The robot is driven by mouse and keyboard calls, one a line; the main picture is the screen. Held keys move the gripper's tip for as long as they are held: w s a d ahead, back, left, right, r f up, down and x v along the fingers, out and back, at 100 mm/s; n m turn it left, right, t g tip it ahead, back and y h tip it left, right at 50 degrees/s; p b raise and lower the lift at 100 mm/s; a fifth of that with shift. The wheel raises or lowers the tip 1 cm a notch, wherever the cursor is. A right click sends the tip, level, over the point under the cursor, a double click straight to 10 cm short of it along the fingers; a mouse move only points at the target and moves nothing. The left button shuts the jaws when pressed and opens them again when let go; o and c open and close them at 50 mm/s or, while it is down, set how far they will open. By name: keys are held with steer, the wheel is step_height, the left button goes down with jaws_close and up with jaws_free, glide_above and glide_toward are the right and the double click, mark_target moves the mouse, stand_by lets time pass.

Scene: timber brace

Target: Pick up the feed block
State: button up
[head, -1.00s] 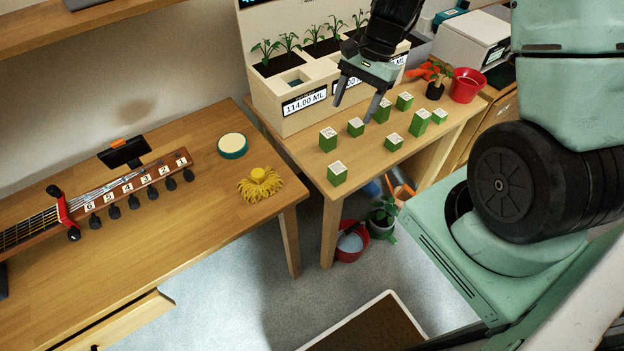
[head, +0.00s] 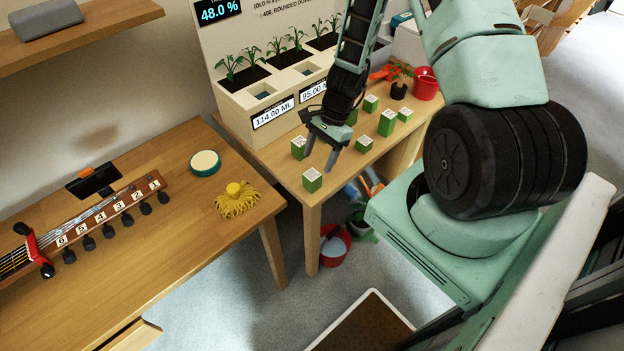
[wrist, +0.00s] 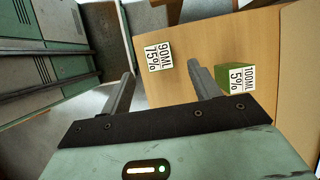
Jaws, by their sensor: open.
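The feed blocks are small green blocks with white printed tops on the right-hand table. In the head view one stands alone near the front corner (head: 312,181) and another near the planter (head: 298,149); several more stand further right. My gripper (head: 320,158) is open and empty, pointing down above these two front blocks. In the wrist view, a block marked 90ML 75% (wrist: 160,56) shows between and just beyond the open fingertips (wrist: 160,72). A block marked 100ML 5% (wrist: 236,79) is right of the right finger. No contact shows.
A white planter (head: 240,106) with seedlings stands behind the blocks. A red pot (head: 426,84) and a small potted plant (head: 398,90) are at the table's far right. On the left table are a guitar neck, a round teal-rimmed tin (head: 205,163) and a yellow tassel (head: 237,200).

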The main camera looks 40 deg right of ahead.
steer(key=shift+p+x, duration=0.75)
steer(key=shift+x, duration=2)
steer(key=c, duration=1.1)
